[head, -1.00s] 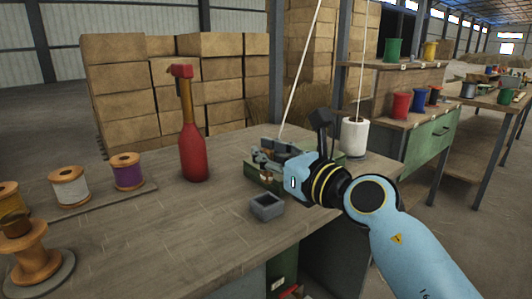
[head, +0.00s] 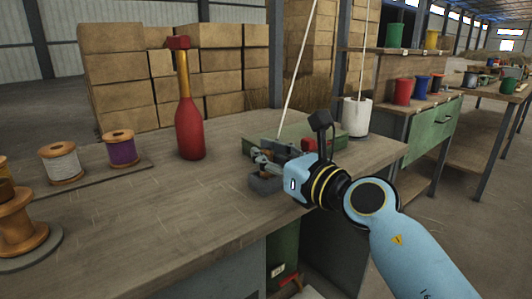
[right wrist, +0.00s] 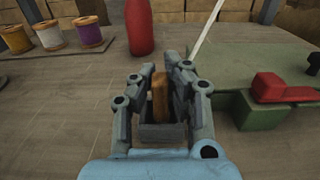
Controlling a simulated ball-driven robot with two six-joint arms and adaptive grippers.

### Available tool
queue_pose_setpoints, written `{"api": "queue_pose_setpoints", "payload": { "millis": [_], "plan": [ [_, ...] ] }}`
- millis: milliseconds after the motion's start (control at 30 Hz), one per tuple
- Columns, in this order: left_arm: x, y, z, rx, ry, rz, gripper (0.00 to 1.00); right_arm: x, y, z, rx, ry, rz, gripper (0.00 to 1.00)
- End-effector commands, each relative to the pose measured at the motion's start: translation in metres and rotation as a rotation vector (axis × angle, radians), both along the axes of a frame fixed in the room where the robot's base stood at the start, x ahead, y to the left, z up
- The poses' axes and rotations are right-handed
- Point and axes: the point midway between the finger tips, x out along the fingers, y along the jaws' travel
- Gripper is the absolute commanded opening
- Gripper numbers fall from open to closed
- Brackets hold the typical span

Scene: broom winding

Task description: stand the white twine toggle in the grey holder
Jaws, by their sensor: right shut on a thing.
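My right gripper (head: 262,158) is shut on a small brown wooden piece, which looks like the toggle (right wrist: 160,95). The toggle is upright between the fingers in the right wrist view. The grey holder (head: 264,183) is a small square open-topped block on the bench, partly hidden under my gripper. In the right wrist view the holder (right wrist: 162,143) shows just below and around the toggle's lower end. I cannot tell whether that end is inside it. White twine (head: 298,70) runs up from behind the gripper. My left gripper is not in view.
A green fixture (right wrist: 245,60) with a red lever (right wrist: 283,90) stands beside the holder. A red bottle-shaped broom part (head: 190,130) stands behind-left. Spools (head: 122,149) line the bench's left side. A white spool (head: 357,117) stands at the back right. The front bench top is clear.

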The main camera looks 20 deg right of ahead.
Motion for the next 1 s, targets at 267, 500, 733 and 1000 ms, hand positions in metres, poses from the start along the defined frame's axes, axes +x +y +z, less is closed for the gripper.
{"api": "queue_pose_setpoints", "payload": {
  "millis": [267,500,733,1000],
  "plan": [
    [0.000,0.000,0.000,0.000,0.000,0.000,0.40,0.000,0.000,0.000,0.000,0.000,0.000,0.00],
    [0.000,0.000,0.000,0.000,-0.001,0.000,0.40,0.000,0.000,0.000,0.000,0.000,0.000,0.37],
    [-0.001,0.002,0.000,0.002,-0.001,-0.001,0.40,-0.001,0.000,0.000,0.000,0.001,0.000,0.37],
    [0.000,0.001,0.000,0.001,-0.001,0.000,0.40,-0.035,-0.013,-0.002,-0.005,0.004,0.001,0.37]
  ]
}}
